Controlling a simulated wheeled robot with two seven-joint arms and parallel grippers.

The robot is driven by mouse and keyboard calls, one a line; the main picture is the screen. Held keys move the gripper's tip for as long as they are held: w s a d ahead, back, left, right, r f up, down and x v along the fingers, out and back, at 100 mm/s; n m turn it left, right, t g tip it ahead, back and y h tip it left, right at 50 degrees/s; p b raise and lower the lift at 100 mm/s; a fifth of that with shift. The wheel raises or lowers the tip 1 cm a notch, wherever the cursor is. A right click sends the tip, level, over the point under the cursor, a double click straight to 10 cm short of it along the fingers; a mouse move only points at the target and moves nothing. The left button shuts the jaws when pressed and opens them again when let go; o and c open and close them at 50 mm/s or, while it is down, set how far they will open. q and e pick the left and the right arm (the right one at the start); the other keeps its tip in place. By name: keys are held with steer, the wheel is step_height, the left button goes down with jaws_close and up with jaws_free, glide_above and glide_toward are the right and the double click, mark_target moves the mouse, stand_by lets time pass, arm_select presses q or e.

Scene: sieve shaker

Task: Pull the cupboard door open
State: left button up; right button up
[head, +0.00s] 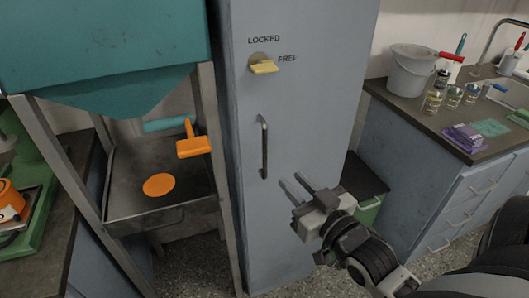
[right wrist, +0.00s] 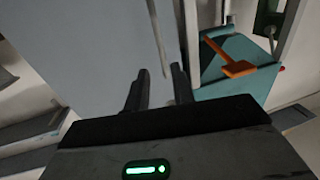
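The cupboard (head: 300,240) is tall and grey-blue, and its door is shut. A vertical metal bar handle (head: 264,147) is on the door, and it also shows in the right wrist view (right wrist: 158,38) just beyond my fingers. A yellow latch lever (head: 264,67) above the handle lies sideways, toward the word FREE; LOCKED is printed above it. My right gripper (head: 293,187) is open and empty, in front of the door, to the right of and below the handle. Its fingers (right wrist: 160,88) are apart in the right wrist view. My left gripper is not in view.
Left of the cupboard stands a teal hopper (head: 110,50) on a metal frame, with a tray (head: 125,205) and an orange tool (head: 193,143) below. A counter (head: 430,120) at right holds a bucket (head: 410,72) and several jars. A green-fronted bin (head: 368,212) stands between.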

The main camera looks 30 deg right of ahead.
mark_target(266, 154)
steer(key=w, duration=1.2)
steer(key=shift+d+p, duration=0.2)
steer(key=shift+p, duration=0.2)
steer(key=shift+s, duration=0.1)
jaws_close()
